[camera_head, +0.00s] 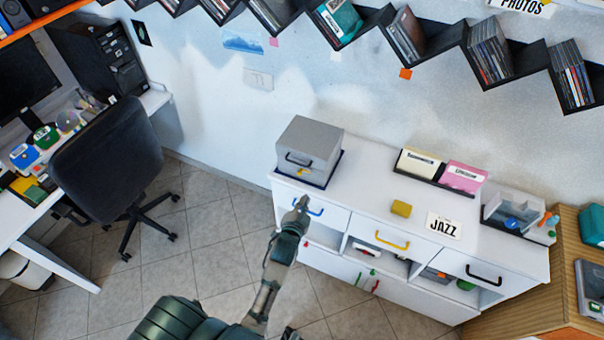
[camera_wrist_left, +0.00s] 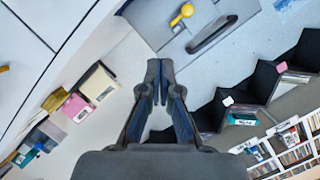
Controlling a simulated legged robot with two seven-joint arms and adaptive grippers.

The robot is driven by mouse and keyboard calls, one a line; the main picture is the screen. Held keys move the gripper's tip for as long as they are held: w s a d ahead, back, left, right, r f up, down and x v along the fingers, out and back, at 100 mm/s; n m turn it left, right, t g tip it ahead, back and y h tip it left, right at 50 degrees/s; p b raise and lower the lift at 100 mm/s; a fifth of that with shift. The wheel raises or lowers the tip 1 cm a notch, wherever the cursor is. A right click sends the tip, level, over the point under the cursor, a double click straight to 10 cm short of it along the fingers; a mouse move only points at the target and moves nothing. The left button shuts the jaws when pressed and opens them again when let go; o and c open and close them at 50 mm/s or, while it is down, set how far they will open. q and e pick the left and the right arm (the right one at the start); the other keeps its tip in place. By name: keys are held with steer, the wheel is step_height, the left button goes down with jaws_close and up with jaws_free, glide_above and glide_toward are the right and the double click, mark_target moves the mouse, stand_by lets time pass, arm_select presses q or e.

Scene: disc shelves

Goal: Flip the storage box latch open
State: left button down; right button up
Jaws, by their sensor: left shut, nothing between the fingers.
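The grey storage box (camera_head: 318,139) stands on a dark tray at the left end of the white cabinet. Its front has a dark handle (camera_head: 299,160) and a small yellow latch (camera_head: 303,171) below it. My left gripper (camera_head: 302,203) is shut and empty, in front of and below the box near the cabinet's front edge. In the left wrist view, the closed fingertips (camera_wrist_left: 153,70) point toward the box front (camera_wrist_left: 172,40). The yellow latch (camera_wrist_left: 182,14) and dark handle (camera_wrist_left: 212,34) show beyond them, apart from the fingers.
The white cabinet (camera_head: 372,205) has drawers with blue, yellow and black handles. A yellow block (camera_head: 401,208), a JAZZ sign (camera_head: 444,226) and card dividers (camera_head: 417,163) sit right of the box. An office chair (camera_head: 108,160) stands left. Zigzag disc shelves (camera_head: 440,40) hang above.

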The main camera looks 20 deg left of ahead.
arm_select(q)
steer(key=r, duration=0.3)
steer(key=shift+w+a+r+t, duration=0.1)
steer(key=shift+a+r+t, duration=0.3)
arm_select(e)
steer(key=shift+s, duration=0.35)
arm_select(q)
glide_toward(313, 165)
steer(key=x, duration=0.4)
steer(key=shift+w+r, duration=0.1)
steer(key=shift+w, duration=0.1)
steer(key=shift+w+a+f, duration=0.2)
steer(key=shift+a+f, duration=1.25)
steer(key=shift+f, duration=0.05)
arm_select(e)
steer(key=shift+r, duration=0.15)
